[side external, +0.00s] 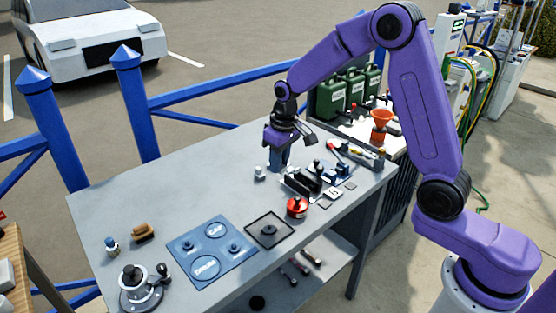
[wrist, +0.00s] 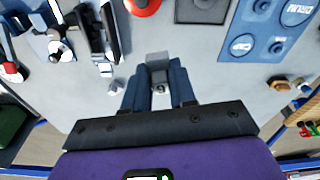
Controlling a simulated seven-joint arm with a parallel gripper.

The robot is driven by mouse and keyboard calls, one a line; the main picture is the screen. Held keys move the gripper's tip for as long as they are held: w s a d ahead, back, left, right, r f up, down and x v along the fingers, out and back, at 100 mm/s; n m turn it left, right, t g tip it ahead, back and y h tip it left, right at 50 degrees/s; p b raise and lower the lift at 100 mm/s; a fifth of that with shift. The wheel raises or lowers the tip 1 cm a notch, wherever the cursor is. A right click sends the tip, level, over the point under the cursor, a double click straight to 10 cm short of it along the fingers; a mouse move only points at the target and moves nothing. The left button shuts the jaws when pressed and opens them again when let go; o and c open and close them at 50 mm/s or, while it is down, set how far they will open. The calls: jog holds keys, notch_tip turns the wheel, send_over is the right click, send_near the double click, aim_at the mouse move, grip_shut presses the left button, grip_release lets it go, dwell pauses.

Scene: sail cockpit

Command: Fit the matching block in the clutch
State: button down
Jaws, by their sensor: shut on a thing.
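My gripper (wrist: 157,88) points down above the back part of the grey bench, left of the clutch in the side external view (side external: 280,165). Its blue fingers are shut on a small grey block (wrist: 158,60), which shows between them in the wrist view. In the side external view the fingers hide most of this block. The dark, long-bodied unit that looks like the clutch (side external: 302,182) stands on the bench, apart from the gripper. It also shows at upper left in the wrist view (wrist: 108,32). A small pale metal fitting (side external: 259,172) stands loose near the gripper.
A red pot (side external: 297,208), a black-framed square tray (side external: 269,243) and a blue labelled mat (side external: 212,280) lie toward the front. A silver winch (side external: 140,292) stands at the left end. Green cans (side external: 330,98) stand behind. The bench's back left is clear.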

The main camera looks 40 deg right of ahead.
jog(key=shift+r, duration=0.1)
jog(key=shift+r, duration=1.4)
jog(key=shift+s+d+f+m, duration=0.1)
jog(key=shift+d+f+m, duration=0.45)
jog(key=shift+d+f, duration=2.15)
jog(key=shift+s+d+f+m, duration=0.1)
jog(key=shift+d+f+m, duration=0.45)
jog(key=shift+d+f, duration=2.1)
jog(key=shift+f, duration=0.9)
jog(key=shift+r, duration=0.6)
